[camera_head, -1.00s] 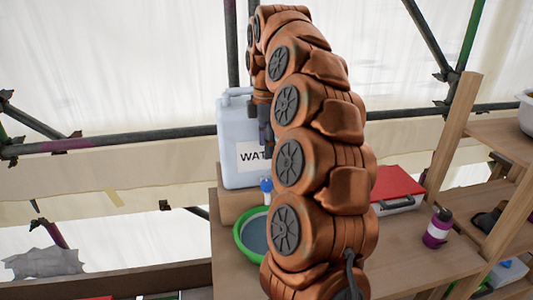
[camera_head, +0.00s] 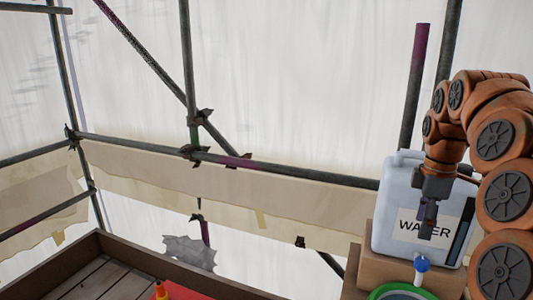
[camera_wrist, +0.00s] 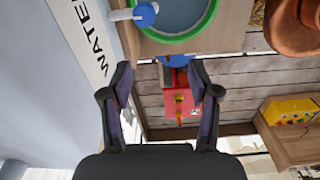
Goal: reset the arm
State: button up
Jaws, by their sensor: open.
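My arm is orange-brown and segmented, and it curves in from the right edge of the head view. My gripper (camera_head: 428,215) hangs pointing down in front of the white water container (camera_head: 399,190). In the wrist view my gripper (camera_wrist: 160,95) shows two dark fingers spread apart with nothing between them. The water container's label also shows at the left of the wrist view (camera_wrist: 88,40). A blue and white tap (camera_head: 421,268) sits below the gripper, above a green-rimmed basin (camera_head: 402,292).
A wooden block (camera_head: 372,272) supports the container. Scaffold poles (camera_head: 300,172) and white sheeting stand behind. A planked floor (camera_head: 95,277) lies at lower left. In the wrist view a red object (camera_wrist: 180,103) lies on planks, and a yellow box (camera_wrist: 288,110) sits at right.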

jog(key=s+a+f+m, duration=0.4)
jog(key=s+a, duration=0.7)
jog(key=a, duration=0.3)
jog(key=s+a+f+m+g, duration=0.1)
jog(key=s+a+f+m, duration=0.2)
jog(key=s, duration=0.6)
jog(key=s+a+f+m, duration=0.3)
jog(key=s+f+m, duration=0.2)
jog(key=s+f, duration=0.3)
jog(key=shift+s+f+g, duration=0.15)
jog(key=shift+s+g, duration=0.25)
jog(key=shift+s, duration=0.05)
jog(key=shift+c, duration=0.2)
